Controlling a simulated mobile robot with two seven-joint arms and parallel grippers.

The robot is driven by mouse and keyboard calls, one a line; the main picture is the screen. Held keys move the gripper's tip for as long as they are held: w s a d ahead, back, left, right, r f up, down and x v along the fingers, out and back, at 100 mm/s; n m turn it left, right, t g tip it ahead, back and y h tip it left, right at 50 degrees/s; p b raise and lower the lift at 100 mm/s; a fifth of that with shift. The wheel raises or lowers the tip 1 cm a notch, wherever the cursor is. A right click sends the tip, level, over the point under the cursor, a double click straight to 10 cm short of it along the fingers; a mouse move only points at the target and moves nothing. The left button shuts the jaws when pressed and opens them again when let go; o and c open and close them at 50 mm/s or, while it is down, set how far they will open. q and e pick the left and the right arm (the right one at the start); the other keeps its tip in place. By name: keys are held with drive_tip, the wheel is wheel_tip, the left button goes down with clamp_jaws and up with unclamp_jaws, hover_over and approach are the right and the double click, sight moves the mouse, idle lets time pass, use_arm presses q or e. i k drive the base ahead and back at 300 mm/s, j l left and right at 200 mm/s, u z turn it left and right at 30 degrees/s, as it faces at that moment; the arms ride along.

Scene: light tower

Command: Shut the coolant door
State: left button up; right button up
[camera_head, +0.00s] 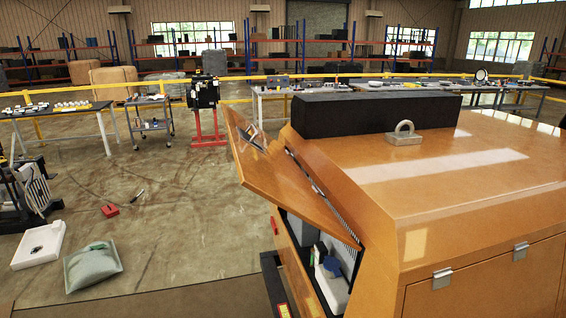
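The coolant door appears to be the orange panel (285,190) raised on the left side of the orange light tower body (470,190). It is hinged along its upper right edge and tilts out over an opening. A dark latch (250,137) sits near its outer left end. Below the panel, the open compartment (330,265) shows a white tank and a blue part inside. The lower part of the opening is cut off by the bottom of the picture. Neither of my grippers is in view.
A black block (375,112) and a lifting eye (404,133) stand on the tower's top. On the floor at left lie a white tray (39,243), a grey-green bag (92,266) and a red item (110,210). The floor left of the tower is mostly clear.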

sight(264, 167)
drive_tip(key=i+j+u, duration=0.55)
drive_tip(key=i, duration=0.3)
